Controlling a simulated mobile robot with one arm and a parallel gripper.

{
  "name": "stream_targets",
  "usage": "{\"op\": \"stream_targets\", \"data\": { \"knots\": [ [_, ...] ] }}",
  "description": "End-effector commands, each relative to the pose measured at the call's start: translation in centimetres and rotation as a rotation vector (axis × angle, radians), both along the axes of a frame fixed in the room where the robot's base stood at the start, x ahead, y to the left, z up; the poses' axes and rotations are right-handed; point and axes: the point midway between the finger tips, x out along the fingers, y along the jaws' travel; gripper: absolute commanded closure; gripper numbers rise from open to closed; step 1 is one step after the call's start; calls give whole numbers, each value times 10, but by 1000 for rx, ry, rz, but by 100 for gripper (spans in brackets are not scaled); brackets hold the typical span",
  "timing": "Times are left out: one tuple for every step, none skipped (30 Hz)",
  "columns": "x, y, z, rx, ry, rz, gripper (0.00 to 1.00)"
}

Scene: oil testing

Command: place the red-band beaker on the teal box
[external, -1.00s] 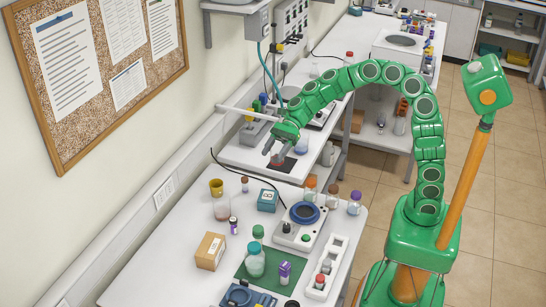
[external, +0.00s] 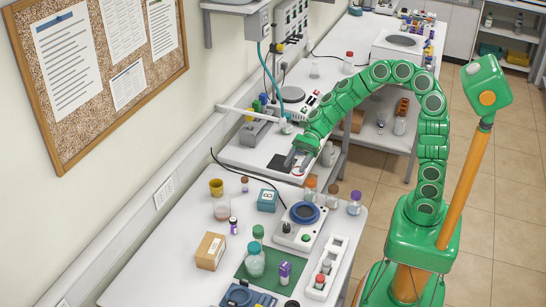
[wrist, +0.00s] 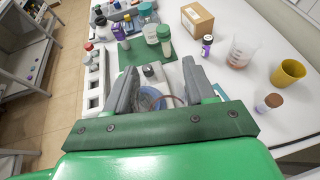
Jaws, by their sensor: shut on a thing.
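The red-band beaker (wrist: 150,101) is between my gripper's fingers (wrist: 152,82) in the wrist view. It is clear, with a reddish band along its near side. In the external view my gripper (external: 296,162) is over the near edge of the middle bench, with a small red patch of the beaker (external: 298,171) between the fingertips. The teal box (external: 267,200) stands on the front table, left of the balance and nearer the camera than my gripper.
A balance with a blue dish (external: 304,213) and several capped bottles stand right of the box. A yellow cup (external: 216,188), a clear beaker (external: 222,209) and a cardboard box (external: 210,251) are to its left. A black cable runs behind the teal box.

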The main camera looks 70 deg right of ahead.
Motion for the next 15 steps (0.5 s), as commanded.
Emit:
{"op": "stream_targets", "data": {
  "knots": [
    [6, 3, -3, 0, 1, 1, 80],
    [9, 4, -5, 0, 2, 1, 80],
    [14, 6, -7, 0, 3, 1, 80],
    [17, 8, -10, -1, 3, 1, 80],
    [21, 8, -11, -1, 2, 0, 80],
    [26, 10, -13, -1, 2, 0, 80],
    [30, 11, -15, -1, 1, 1, 80],
    [33, 13, -16, -1, 1, 1, 80],
    [38, 15, -18, -1, -1, 0, 80],
    [41, 16, -20, -1, -1, 0, 80],
    [44, 17, -21, -1, -1, 0, 80],
    [49, 19, -23, -1, 0, 0, 80],
    [52, 21, -25, -1, 1, 1, 80],
    [55, 22, -28, -1, 2, 1, 80],
    [60, 24, -30, -2, 2, 1, 80]
  ]
}}
